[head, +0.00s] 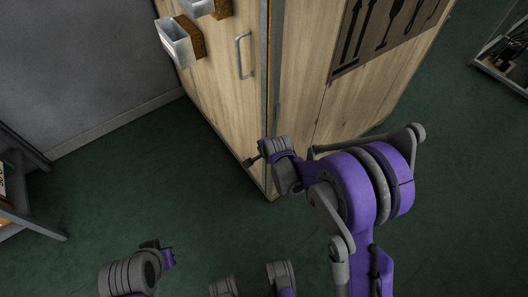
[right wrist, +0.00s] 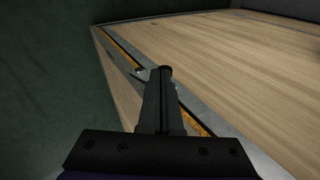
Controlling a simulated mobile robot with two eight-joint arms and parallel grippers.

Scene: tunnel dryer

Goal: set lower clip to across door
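The pale wooden dryer door (head: 222,85) stands upright in the head view, with a metal edge strip down its right side. My right gripper (head: 250,161) is low at this door edge, close to the bottom corner. In the right wrist view its black fingers (right wrist: 163,85) look shut together, with their tip over the metal edge strip (right wrist: 213,122). A small metal piece (right wrist: 140,72), probably the lower clip, shows just left of the fingertip. The fingers partly hide it; its setting and any contact are unclear. Part of my left arm shows at the lower left; its fingers cannot be made out.
A vertical handle (head: 239,55) and metal boxes on brown blocks (head: 196,43) stick out from the door. The cabinet side (head: 335,95) carries a dark panel with symbols. Racks stand at the left (head: 30,220) and far right (head: 512,75). The green floor between is clear.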

